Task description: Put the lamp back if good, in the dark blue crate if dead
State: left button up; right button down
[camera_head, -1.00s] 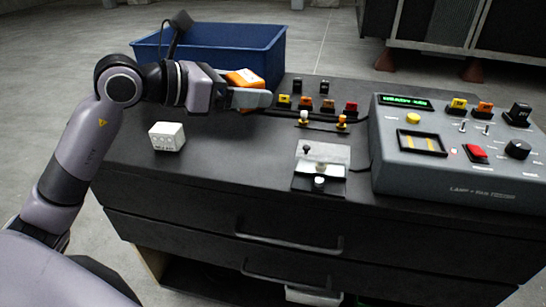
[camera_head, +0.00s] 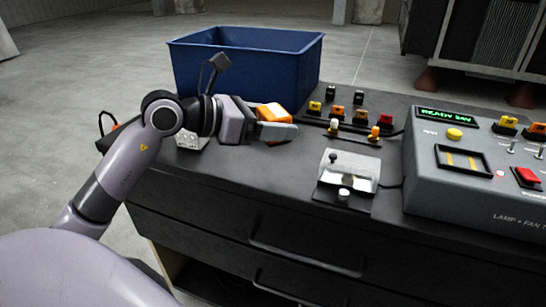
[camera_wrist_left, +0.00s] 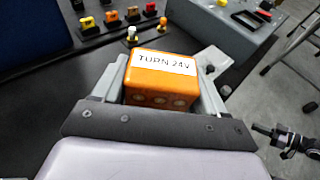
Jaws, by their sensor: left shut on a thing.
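The lamp is an orange block (camera_head: 272,112) held in my left gripper (camera_head: 279,124), above the dark bench top. In the left wrist view the lamp (camera_wrist_left: 160,82) sits between the two fingers, with a white label reading "TURN 24V" facing up. The dark blue crate (camera_head: 246,82) stands behind the bench at back left, beyond the gripper; its inside looks empty where visible. The row of small coloured lamps (camera_head: 338,112) lies on the bench to the right of the gripper.
A grey test box (camera_head: 480,185) with a green display, seemingly "READY 24V", stands at right. A metal fixture with a clear cover (camera_head: 347,170) sits at the bench's middle front. A white block (camera_head: 190,141) is partly hidden behind my left arm. The bench top in front of the gripper is clear.

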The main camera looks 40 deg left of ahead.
aim_at(273, 167)
pick_arm(q)
jog(key=shift+f+b, duration=0.5)
jog(key=shift+f, duration=2.9)
jog(key=shift+f, duration=0.2)
jog(key=o, duration=1.2)
jog(key=shift+r, duration=0.1)
